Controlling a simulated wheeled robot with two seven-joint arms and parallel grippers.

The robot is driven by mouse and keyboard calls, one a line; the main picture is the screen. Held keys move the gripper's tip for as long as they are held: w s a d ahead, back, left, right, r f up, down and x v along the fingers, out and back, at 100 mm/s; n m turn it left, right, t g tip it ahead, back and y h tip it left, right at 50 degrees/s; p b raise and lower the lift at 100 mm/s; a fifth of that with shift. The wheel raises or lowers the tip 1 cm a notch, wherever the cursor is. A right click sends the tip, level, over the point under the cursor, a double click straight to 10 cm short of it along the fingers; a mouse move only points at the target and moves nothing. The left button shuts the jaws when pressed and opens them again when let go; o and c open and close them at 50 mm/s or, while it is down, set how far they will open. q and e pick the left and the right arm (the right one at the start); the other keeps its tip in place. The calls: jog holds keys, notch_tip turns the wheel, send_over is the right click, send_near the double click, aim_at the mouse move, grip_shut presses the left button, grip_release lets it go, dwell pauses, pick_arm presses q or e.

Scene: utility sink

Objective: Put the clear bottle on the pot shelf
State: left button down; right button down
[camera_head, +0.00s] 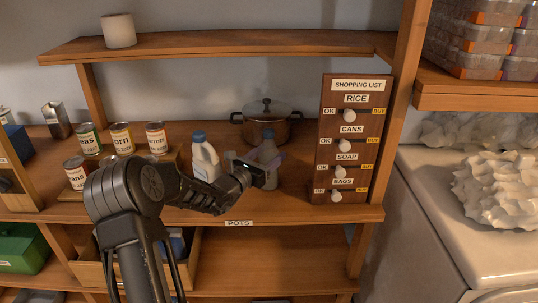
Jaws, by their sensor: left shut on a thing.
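The clear bottle (269,153) looks grey and see-through. It is upright in front of the lidded metal pot (266,123), to the right of a white bottle with a blue cap (205,160). My left gripper (259,174) is shut on the clear bottle from the left and hides part of its body. I cannot tell whether the bottle's base touches the wooden shelf. The shelf edge carries a "POTS" label (238,223). My right gripper is not in view.
Several cans (122,137) stand at the left of the shelf. A shopping list board (352,138) with knobs stands close on the right. An upper shelf (220,43) runs above. A lower shelf (270,262) is largely bare on its right.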

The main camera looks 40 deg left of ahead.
pick_arm(q)
jog(key=shift+f, duration=0.1)
jog(key=shift+c, duration=2.2)
grip_release()
jog(key=shift+s, duration=0.1)
jog(key=s+b, duration=0.2)
jog(key=s, duration=1)
jog(key=shift+d, duration=0.2)
jog(key=shift+w, duration=0.1)
